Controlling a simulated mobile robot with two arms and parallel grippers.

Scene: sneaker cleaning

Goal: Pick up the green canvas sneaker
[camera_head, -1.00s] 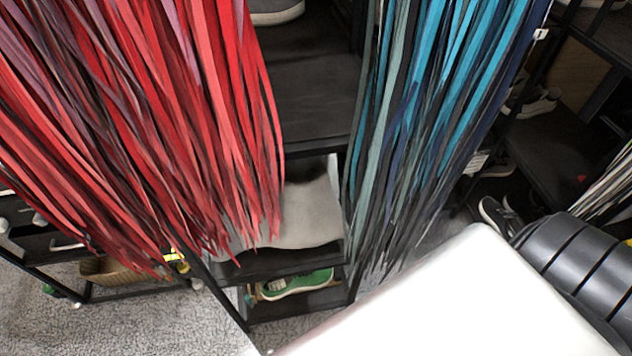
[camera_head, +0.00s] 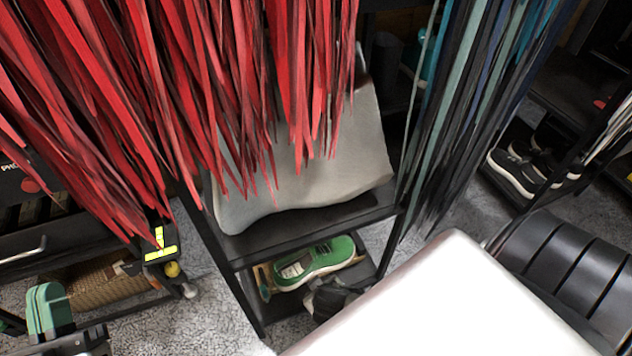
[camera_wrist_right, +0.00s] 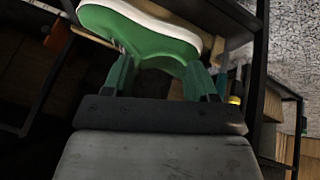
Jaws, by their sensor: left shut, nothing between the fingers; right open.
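The green canvas sneaker (camera_head: 318,260) with a white sole lies on the low shelf of the black rack in the head view. In the right wrist view, the sneaker (camera_wrist_right: 140,35) fills the top, its white sole edge facing up. My right gripper (camera_wrist_right: 160,78) is open there, its two green fingers apart. Part of the sneaker's green upper shows between and just beyond the fingertips; I cannot tell whether they touch it. My left gripper (camera_head: 48,308) is at the lower left of the head view, its green fingers together and empty, well away from the sneaker.
Hanging red strips (camera_head: 180,90) and blue-green strips (camera_head: 470,90) cover much of the head view. A grey draped sheet (camera_head: 310,180) lies on the shelf above the sneaker. A wicker basket (camera_head: 105,287) stands at left; dark shoes (camera_head: 525,160) sit at right.

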